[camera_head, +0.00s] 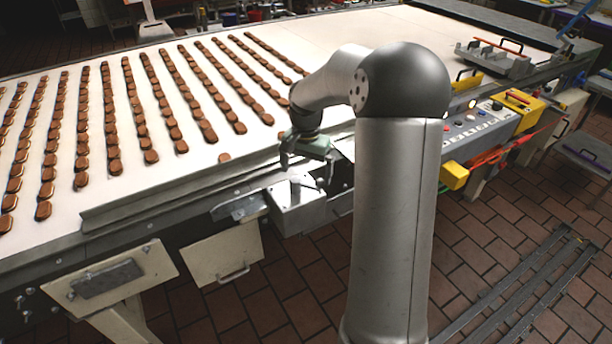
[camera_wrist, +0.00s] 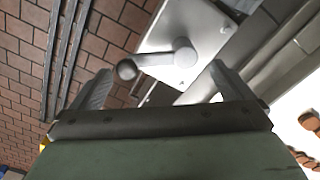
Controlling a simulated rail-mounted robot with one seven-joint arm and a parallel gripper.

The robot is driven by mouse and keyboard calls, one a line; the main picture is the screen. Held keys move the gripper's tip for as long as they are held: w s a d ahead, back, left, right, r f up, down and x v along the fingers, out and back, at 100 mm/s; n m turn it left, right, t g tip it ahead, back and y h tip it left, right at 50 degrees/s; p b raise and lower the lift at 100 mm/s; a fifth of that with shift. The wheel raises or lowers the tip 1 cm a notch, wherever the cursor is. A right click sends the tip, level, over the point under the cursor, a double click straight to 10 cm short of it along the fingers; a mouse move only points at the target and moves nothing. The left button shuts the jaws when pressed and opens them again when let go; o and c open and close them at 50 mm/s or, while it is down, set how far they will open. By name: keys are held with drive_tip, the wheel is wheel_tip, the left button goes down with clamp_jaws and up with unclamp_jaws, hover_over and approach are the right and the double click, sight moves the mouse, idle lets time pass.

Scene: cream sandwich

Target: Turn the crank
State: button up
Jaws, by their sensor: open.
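The crank (camera_wrist: 158,59) is a short grey arm with a dark round knob (camera_wrist: 127,69) at its left end and a rounded hub (camera_wrist: 185,53) at its right end, in the wrist view. It sits on a shiny metal box (camera_wrist: 208,30), which in the head view (camera_head: 298,212) juts from the conveyor's near side. My gripper (camera_wrist: 161,67) is open and empty, with its fingers apart on either side of the crank in the wrist view. In the head view my gripper (camera_head: 306,172) hangs just above the box. I cannot tell whether a finger touches the crank.
A white conveyor (camera_head: 330,40) with rows of brown biscuits lies behind my gripper, edged by a metal rail (camera_head: 180,190). A control panel with buttons (camera_head: 478,122) and a yellow box (camera_head: 520,108) stand at the right. The brick-tiled floor in front is mostly clear.

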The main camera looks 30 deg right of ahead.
sight(305, 183)
drive_tip(key=shift+f, duration=1.6)
drive_tip(key=shift+c, duration=0.3)
drive_tip(key=c, duration=1)
drive_tip(key=shift+c, duration=0.3)
drive_tip(key=shift+a, duration=0.1)
